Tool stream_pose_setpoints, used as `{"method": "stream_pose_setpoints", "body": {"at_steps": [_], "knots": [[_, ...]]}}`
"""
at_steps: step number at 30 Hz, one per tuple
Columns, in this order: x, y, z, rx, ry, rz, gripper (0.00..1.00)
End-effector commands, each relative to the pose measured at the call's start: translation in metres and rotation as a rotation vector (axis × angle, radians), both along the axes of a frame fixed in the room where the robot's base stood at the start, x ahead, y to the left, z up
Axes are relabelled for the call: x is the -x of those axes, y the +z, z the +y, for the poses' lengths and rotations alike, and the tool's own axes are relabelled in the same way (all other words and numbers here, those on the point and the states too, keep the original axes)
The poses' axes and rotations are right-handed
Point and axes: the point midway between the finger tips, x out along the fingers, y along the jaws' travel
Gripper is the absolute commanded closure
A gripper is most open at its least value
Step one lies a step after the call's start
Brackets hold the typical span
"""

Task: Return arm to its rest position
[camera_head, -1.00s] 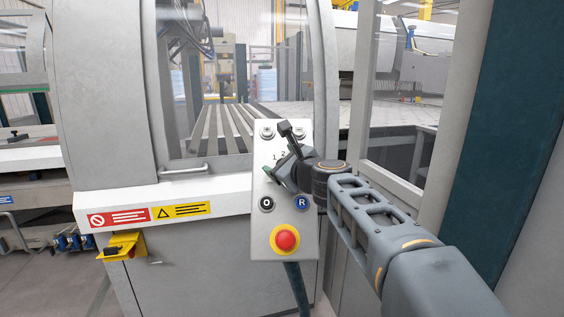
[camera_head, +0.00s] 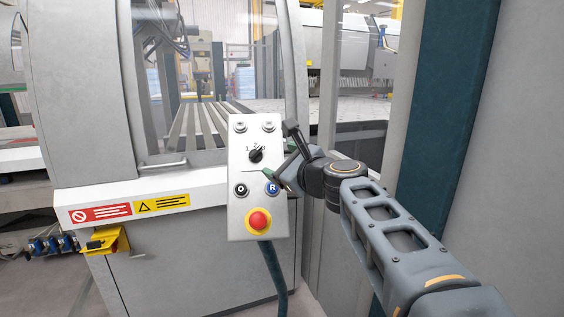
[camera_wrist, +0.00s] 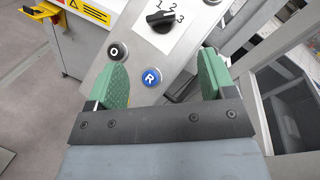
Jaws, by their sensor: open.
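My gripper (camera_head: 277,178) is in front of the right side of the grey control panel (camera_head: 240,215). In the wrist view my gripper (camera_wrist: 165,80) shows two green pads spread apart with nothing between them. Behind the gap lies the panel face with the blue R button (camera_wrist: 151,77). The black O button (camera_wrist: 114,51) is left of it and the black rotary selector (camera_wrist: 160,21), marked 1, 2, 3, is above. In the head view the selector (camera_head: 256,155) shows in full, with the red emergency stop (camera_head: 258,221) at the bottom. Whether the pads touch the panel cannot be told.
The machine housing (camera_head: 85,95) with a clear window stands left of the panel. A yellow bracket (camera_head: 106,241) sticks out low at left. A grey post (camera_head: 395,110) and a dark teal column (camera_head: 455,100) stand close to my arm at right.

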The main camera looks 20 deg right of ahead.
Motion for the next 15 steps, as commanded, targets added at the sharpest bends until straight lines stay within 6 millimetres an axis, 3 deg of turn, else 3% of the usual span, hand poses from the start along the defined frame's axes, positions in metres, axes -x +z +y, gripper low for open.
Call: {"method": "stream_pose_setpoints", "body": {"at_steps": [12, 15], "knots": [[0.0002, 0.0002, 0.0010, 0.003, 0.003, 0.001, 0.23], [0.0031, 0.0012, 0.0064, 0.073, 0.026, 0.013, 0.23]]}}
